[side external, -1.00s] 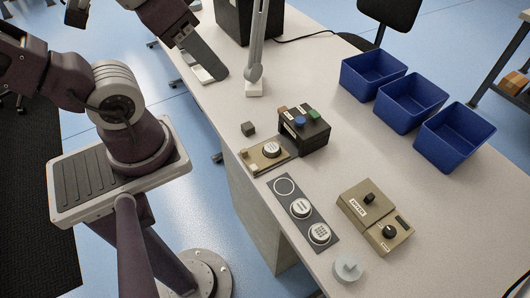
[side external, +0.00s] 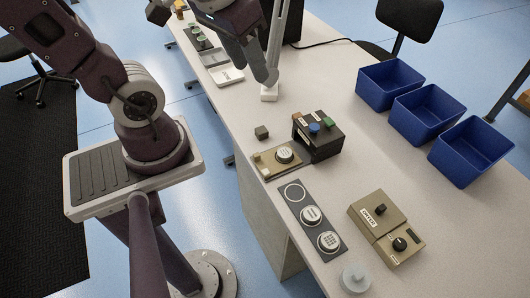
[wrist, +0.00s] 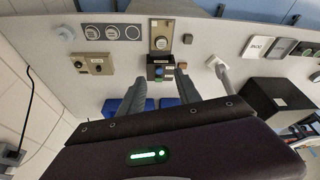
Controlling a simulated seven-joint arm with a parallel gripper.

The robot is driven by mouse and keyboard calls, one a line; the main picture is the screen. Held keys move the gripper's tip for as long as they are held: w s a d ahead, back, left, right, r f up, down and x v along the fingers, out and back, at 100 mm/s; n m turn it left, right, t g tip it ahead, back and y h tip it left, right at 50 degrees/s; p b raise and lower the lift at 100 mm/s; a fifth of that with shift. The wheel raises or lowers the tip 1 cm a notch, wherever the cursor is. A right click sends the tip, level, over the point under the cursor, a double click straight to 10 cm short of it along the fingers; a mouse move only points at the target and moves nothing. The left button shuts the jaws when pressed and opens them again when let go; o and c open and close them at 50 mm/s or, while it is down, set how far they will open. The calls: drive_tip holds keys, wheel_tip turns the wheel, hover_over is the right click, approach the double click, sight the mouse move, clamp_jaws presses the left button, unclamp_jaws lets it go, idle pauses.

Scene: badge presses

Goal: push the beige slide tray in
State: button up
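The beige slide tray (side external: 267,168) sticks out of the black press box (side external: 322,150), to its left in the side view. A round white badge (side external: 284,154) lies on the tray, and a small knob stands near its outer end. In the wrist view the tray (wrist: 161,24) extends above the press (wrist: 158,74). My gripper (side external: 252,76) hangs in front of the lamp post in the side view, apart from the tray. In the wrist view my gripper (wrist: 162,73) has its two fingers spread, with nothing between them.
A small dark cube (side external: 261,132) lies near the tray. A dark strip with round badges (side external: 301,192) and a beige dryer box (side external: 372,212) stand nearer the camera. Blue bins (side external: 390,84) line the far side. A lamp post (side external: 275,50) rises behind the press.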

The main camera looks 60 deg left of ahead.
drive_tip(key=w+a+f+n+g, duration=0.35)
drive_tip(key=a+f+n, duration=0.2)
drive_tip(key=f, duration=0.25)
drive_tip(key=n+h, duration=0.3)
drive_tip(key=n, duration=0.1)
approach(257, 154)
drive_tip(key=f+n+h, duration=0.1)
drive_tip(key=f, duration=0.1)
drive_tip(key=f+n, duration=0.2)
drive_tip(key=f, duration=0.1)
drive_tip(key=d+f+n+h, duration=0.1)
drive_tip(key=f+n, duration=0.1)
drive_tip(key=shift+f+h, duration=0.3)
drive_tip(key=shift+f, duration=0.1)
drive_tip(key=shift+d+f, duration=0.1)
drive_tip(key=shift+f, duration=0.35)
clamp_jaws()
drive_tip(key=shift+w, duration=0.1)
